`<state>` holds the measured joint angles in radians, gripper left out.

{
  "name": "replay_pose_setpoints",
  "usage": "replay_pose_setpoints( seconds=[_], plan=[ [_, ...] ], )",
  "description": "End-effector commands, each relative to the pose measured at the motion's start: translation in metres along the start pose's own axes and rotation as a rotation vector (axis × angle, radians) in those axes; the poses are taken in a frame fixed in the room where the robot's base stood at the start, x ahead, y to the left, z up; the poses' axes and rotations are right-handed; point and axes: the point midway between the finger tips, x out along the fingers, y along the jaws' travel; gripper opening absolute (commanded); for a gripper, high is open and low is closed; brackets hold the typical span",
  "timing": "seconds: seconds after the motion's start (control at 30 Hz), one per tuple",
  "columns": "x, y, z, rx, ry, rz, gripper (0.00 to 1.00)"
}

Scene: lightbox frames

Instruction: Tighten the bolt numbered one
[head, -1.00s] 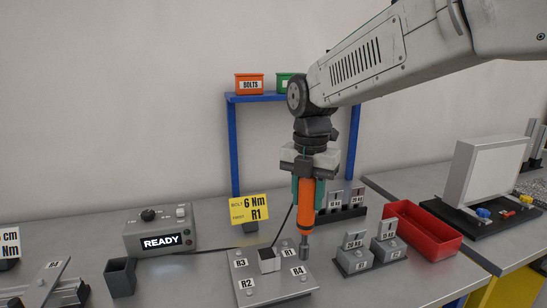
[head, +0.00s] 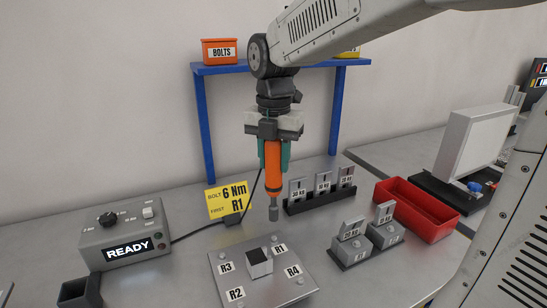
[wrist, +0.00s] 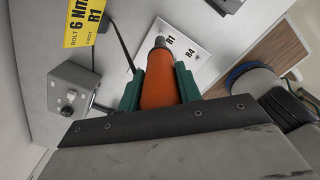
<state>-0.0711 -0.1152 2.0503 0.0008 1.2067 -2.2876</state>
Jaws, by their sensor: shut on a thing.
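My gripper (head: 273,155) has teal fingers shut on an orange driver (head: 273,172), also seen in the wrist view (wrist: 158,88). The driver hangs upright with its grey socket tip (head: 273,213) pointing down. The tip appears above the back right corner of a grey metal plate (head: 258,293), apart from it. The R1 label (head: 280,248) is at that corner, with a small bolt beside it. Labels R3 (head: 226,268), R2 (head: 235,294) and R4 (head: 292,271) mark the other corners.
A control box (head: 125,240) reading READY is at left, its cable running behind the plate. A yellow sign (head: 228,198) reads 6 Nm, first R1. Weighted blocks (head: 350,250), a red tray (head: 415,208) and a blue shelf frame (head: 205,130) stand around.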

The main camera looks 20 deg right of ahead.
Motion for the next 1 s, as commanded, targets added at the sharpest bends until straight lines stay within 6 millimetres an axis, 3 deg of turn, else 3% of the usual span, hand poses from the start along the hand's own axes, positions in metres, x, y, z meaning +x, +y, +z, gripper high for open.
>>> replay_pose_setpoints(
  seconds=[0.6,1.0],
  plan=[
    [0.051,-0.001,0.001,0.002,0.001,-0.001,0.07],
    [0.061,-0.001,0.001,0.002,0.000,0.000,0.07]
  ],
)
